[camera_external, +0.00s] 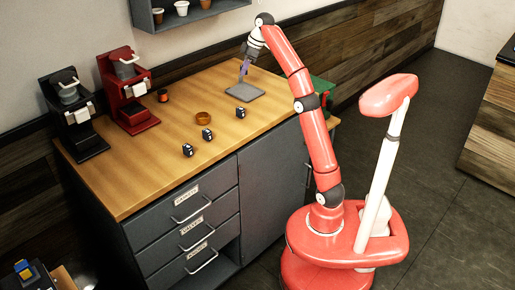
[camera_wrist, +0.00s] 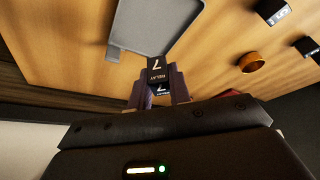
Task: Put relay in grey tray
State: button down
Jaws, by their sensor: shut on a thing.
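The relay (camera_wrist: 157,68) is a small black block with a white label reading RELAY and a 7. My gripper (camera_wrist: 157,92), with purple fingers, is shut on it in the wrist view. In the outside view my gripper (camera_external: 244,70) points down above the back part of the grey tray (camera_external: 244,92), and the relay cannot be made out there. The flat grey tray, with a low rim, also shows in the wrist view (camera_wrist: 150,28). There the relay overlaps the tray's near edge. The tray's visible surface is empty.
Several black labelled blocks (camera_external: 188,150) and a round brown dish (camera_external: 203,118) lie on the wooden counter (camera_external: 165,178). A red brewer (camera_external: 128,88) and a black brewer (camera_external: 75,112) stand at the left. A wall shelf (camera_external: 185,14) hangs behind.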

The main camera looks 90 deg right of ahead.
aim_at(240, 86)
jog(key=shift+d+f, duration=0.25)
notch_tip(240, 86, down, 2)
jog(key=shift+s+a+f, duration=0.1)
jog(key=shift+f+b, duration=0.8)
jog(key=shift+f, duration=1.9)
jog(key=shift+f, duration=0.15)
jog(key=c, duration=1.3)
grip_release()
